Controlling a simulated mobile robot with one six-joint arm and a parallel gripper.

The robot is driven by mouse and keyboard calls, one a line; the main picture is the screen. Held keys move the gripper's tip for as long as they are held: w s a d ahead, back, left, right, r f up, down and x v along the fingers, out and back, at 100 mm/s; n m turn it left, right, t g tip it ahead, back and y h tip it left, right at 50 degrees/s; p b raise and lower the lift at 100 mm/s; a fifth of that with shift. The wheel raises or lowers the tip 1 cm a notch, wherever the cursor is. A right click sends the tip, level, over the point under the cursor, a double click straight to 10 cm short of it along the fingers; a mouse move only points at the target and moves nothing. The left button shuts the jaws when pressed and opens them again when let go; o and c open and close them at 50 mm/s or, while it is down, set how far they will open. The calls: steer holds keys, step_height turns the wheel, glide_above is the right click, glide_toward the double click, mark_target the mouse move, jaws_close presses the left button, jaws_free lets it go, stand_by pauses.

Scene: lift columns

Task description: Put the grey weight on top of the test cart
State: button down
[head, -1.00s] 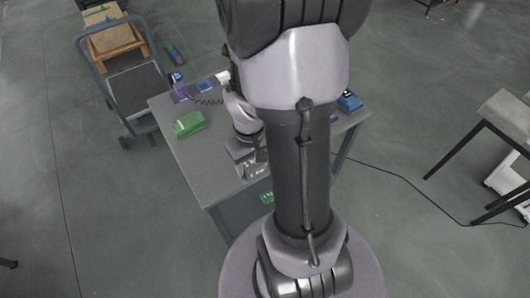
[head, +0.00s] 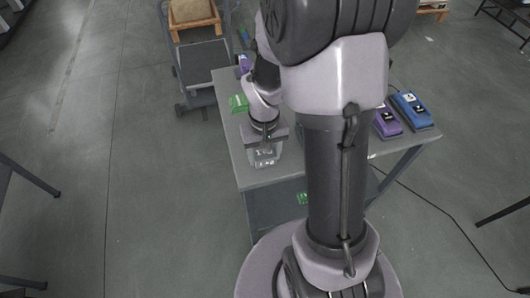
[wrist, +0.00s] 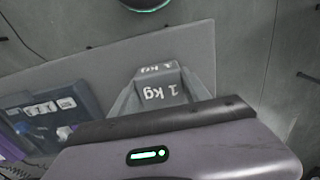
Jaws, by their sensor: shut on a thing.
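My gripper (head: 265,138) points down and is shut on the grey weight (head: 265,157), a small block marked "1 kg". In the wrist view the weight (wrist: 165,90) sits between the two grey fingers, with its marked faces showing. In the head view it is over the front left part of the grey table. I cannot tell whether it touches the tabletop. A dark cart (head: 205,57) with a flat deck and a handle frame stands beyond the table at the upper left, likely the test cart.
The grey table (head: 238,150) also holds a green object (head: 238,103), a purple device (head: 386,122) and a blue device (head: 410,110). A cable crosses the floor at right. Floor at left is mostly clear.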

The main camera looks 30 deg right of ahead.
steer(key=shift+f, duration=0.15)
steer(key=c, duration=0.5)
jaws_free()
step_height(320, 180, up, 13)
steer(key=p, duration=0.6)
steer(key=s+a+r+t, duration=0.2)
steer(key=s+a+r, duration=0.1)
steer(key=a+r, duration=0.1)
steer(key=s+a+r+t+y, duration=0.1)
steer(key=s+a+r+t, duration=0.1)
steer(key=s+a+r, duration=0.2)
steer(key=s+a+r+m+t+y, duration=0.1)
steer(key=s+a+r, duration=0.2)
steer(key=a+r, duration=0.2)
steer(key=shift+s+a+r+t, duration=0.15)
steer(key=shift+s+r+t, duration=0.05)
steer(key=shift+r, duration=0.4)
steer(key=shift+s+a+r+t, duration=0.15)
steer(key=shift+r+t, duration=0.05)
steer(key=shift+r, duration=0.4)
